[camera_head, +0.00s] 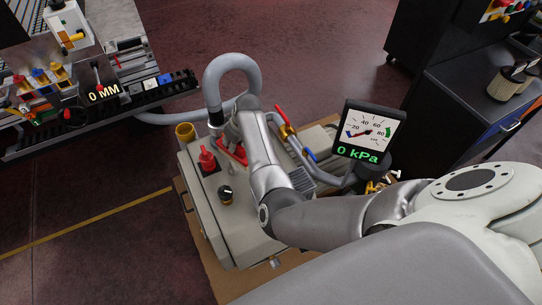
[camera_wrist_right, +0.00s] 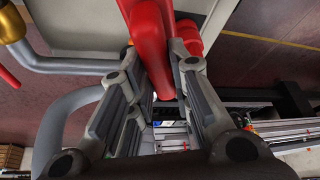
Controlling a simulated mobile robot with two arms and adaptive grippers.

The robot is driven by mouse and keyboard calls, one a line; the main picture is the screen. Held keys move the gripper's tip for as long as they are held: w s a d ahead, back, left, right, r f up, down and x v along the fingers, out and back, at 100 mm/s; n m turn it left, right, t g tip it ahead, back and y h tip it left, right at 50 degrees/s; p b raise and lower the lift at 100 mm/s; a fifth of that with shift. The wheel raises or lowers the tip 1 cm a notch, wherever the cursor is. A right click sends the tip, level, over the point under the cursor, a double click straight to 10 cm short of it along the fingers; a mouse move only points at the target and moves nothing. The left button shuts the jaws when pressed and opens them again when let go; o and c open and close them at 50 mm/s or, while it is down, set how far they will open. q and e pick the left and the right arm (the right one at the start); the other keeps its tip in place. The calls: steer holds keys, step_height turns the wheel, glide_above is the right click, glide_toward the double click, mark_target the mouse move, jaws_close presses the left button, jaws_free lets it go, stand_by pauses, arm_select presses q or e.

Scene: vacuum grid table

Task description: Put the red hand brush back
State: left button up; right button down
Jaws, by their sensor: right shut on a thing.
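The red hand brush (camera_head: 233,153) shows in the head view as a red piece low beside my right wrist, over the grey machine box. My right gripper (camera_head: 231,137) points down there, largely covered by my own arm. In the right wrist view, a long red handle of the brush (camera_wrist_right: 150,38) lies between the two fingers of my right gripper (camera_wrist_right: 158,78), which are shut on it. The bristles are hidden, and I cannot tell whether the brush touches the box. My left gripper is in neither view.
A thick grey hose (camera_head: 232,61) arches behind. A gauge (camera_head: 369,133) reads 0 kPa. A grid table (camera_head: 150,103) stands upper left, a dark cabinet (camera_head: 455,110) right.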

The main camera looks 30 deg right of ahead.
steer(key=s+d+f+b, duration=0.2)
steer(key=d+b, duration=1)
steer(key=d, duration=0.1)
steer(key=shift+s+d+f, duration=0.1)
steer(key=shift+f, duration=2.4)
steer(key=shift+s+d+f, duration=0.1)
steer(key=shift+f, duration=2.35)
steer(key=shift+f+b, duration=0.1)
steer(key=shift+b, duration=0.2)
steer(key=c, duration=1.3)
jaws_free()
